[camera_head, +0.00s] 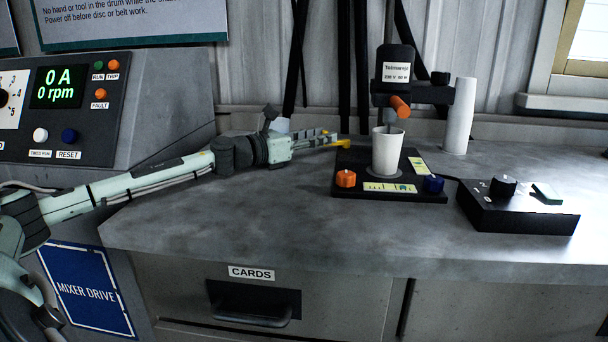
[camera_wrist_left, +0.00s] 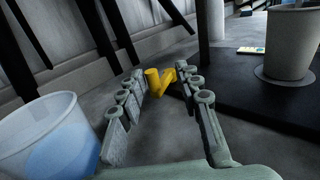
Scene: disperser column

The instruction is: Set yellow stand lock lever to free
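The yellow lever (camera_head: 343,143) sticks out at the left rear of the disperser stand's black base (camera_head: 390,193), low over the bench. In the left wrist view the yellow lever (camera_wrist_left: 160,81) has an upright stub and a slanted arm. My left gripper (camera_head: 326,138) reaches in from the left at the lever. In the left wrist view the fingers of my left gripper (camera_wrist_left: 161,76) are apart, with the lever between or just beyond their tips; contact cannot be told. My right gripper is in neither view.
A white cup (camera_head: 387,155) stands on the base under the black mixer head (camera_head: 394,66) with an orange lever (camera_head: 400,107). A clear beaker with blue contents (camera_wrist_left: 45,135) is close left of my gripper. A black control box (camera_head: 515,212) stands right. The bench front is clear.

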